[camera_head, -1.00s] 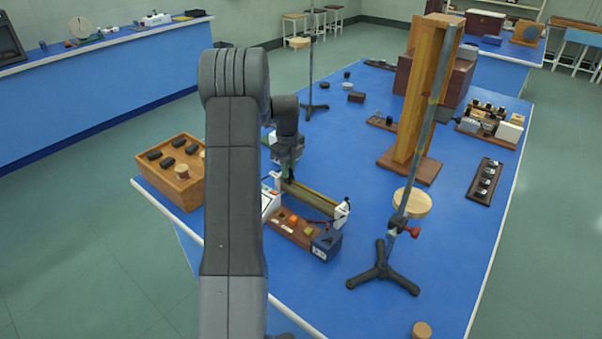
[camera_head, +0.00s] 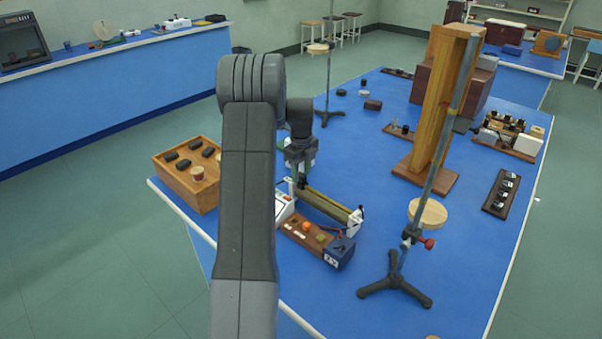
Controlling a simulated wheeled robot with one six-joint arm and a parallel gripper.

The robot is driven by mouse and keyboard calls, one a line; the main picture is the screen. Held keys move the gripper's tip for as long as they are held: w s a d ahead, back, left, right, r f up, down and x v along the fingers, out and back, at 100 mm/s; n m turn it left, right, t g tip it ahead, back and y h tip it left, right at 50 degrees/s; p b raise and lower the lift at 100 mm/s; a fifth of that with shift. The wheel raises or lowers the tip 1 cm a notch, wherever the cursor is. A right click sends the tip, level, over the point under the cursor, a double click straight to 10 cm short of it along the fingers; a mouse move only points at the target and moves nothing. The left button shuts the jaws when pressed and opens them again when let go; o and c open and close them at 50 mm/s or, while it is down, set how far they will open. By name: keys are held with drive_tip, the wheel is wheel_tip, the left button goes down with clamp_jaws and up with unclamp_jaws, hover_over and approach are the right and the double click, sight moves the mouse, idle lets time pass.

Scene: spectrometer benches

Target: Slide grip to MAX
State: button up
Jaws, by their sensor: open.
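A long brass-coloured slide device (camera_head: 325,204) with a white end block lies on the blue bench, just right of my arm. Its near right end shows; its far left end is hidden behind my gripper and a white instrument. No MAX mark can be read at this size. My gripper (camera_head: 300,172) points down over the far left end of the device. Its fingertips are small and partly hidden, and I see nothing held in them. I cannot tell whether they touch the grip. The jaws look open.
A wooden board (camera_head: 308,237) with coloured knobs and a dark blue box lies in front of the device. A white instrument (camera_head: 283,207) stands beside it. A wooden tray (camera_head: 191,190) is at left. A tripod stand (camera_head: 394,284) and a tall wooden column (camera_head: 437,110) stand to the right.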

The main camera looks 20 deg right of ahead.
sight(301, 175)
wheel_tip(301, 175, up, 13)
drive_tip(key=b, duration=0.1)
idle(0.5)
wheel_tip(301, 175, down, 14)
drive_tip(key=shift+s+r+p, duration=0.1)
drive_tip(key=shift+s+p, duration=0.05)
drive_tip(key=shift+p, duration=0.4)
drive_tip(key=shift+s+d, duration=0.1)
